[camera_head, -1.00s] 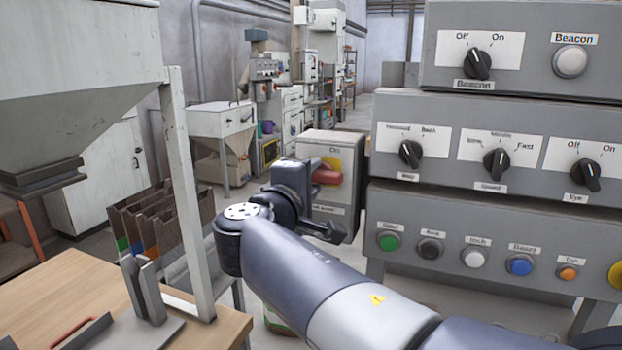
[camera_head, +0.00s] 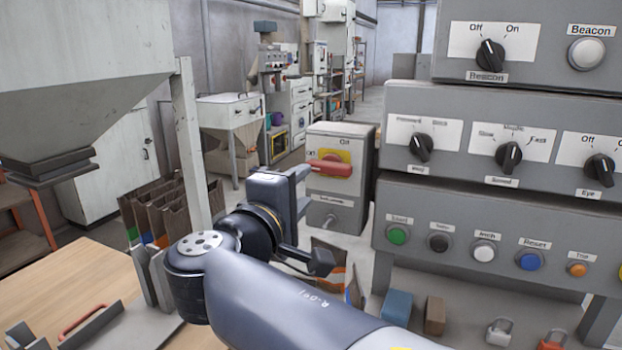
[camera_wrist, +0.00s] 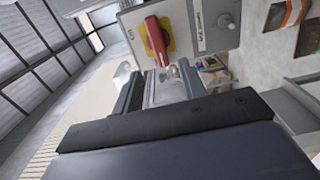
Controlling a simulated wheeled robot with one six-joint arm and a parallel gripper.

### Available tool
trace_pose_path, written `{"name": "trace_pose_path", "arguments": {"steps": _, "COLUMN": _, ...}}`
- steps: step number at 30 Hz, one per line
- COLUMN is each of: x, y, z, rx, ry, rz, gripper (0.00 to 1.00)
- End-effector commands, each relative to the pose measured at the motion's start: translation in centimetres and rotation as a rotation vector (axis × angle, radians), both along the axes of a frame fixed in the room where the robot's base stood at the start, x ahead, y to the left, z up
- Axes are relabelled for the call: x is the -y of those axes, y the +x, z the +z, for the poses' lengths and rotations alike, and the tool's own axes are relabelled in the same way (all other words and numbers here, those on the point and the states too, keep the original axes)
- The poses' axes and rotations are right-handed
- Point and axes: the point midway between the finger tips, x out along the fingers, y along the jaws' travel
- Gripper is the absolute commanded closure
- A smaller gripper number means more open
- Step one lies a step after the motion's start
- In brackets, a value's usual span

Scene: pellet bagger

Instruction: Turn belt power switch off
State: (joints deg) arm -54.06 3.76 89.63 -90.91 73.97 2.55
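The switch is a grey box (camera_head: 352,205) with a red rotary handle (camera_head: 330,168) on a yellow plate. The handle lies horizontal in the head view, its end towards the "On" mark on the left; "Off" is above. The wrist view shows the red handle (camera_wrist: 156,41) on its yellow plate just beyond my fingertips. The box's lower label is too small to read surely. My gripper (camera_head: 308,216) is in front of and to the left of the box. Its two fingers are apart with nothing between them, as the wrist view also shows (camera_wrist: 160,86). The handle appears clear of the fingers.
A grey control panel (camera_head: 480,215) with knobs and coloured buttons stands close on the right. A hopper (camera_head: 90,75) with a post (camera_head: 186,140) and a wooden table (camera_head: 60,260) are on the left. Blocks and padlocks lie below the panel.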

Motion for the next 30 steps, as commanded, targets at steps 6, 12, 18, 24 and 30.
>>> {"name": "trace_pose_path", "arguments": {"steps": 6, "x": -0.7, "y": -1.8, "z": 0.0, "rx": 0.0, "ry": 0.0, "rz": 0.001, "gripper": 0.6}}
{"name": "trace_pose_path", "arguments": {"steps": 12, "x": -0.7, "y": -2.1, "z": 0.0, "rx": 0.0, "ry": 0.0, "rz": -0.001, "gripper": 0.6}}
{"name": "trace_pose_path", "arguments": {"steps": 18, "x": -0.7, "y": -2.1, "z": 0.0, "rx": 0.0, "ry": 0.0, "rz": -0.001, "gripper": 0.6}}
{"name": "trace_pose_path", "arguments": {"steps": 24, "x": -0.4, "y": -1.1, "z": 0.0, "rx": 0.0, "ry": 0.0, "rz": -0.003, "gripper": 0.6}}
{"name": "trace_pose_path", "arguments": {"steps": 30, "x": 0.7, "y": 1.6, "z": 0.0, "rx": 0.0, "ry": 0.0, "rz": -0.006, "gripper": 0.6}}
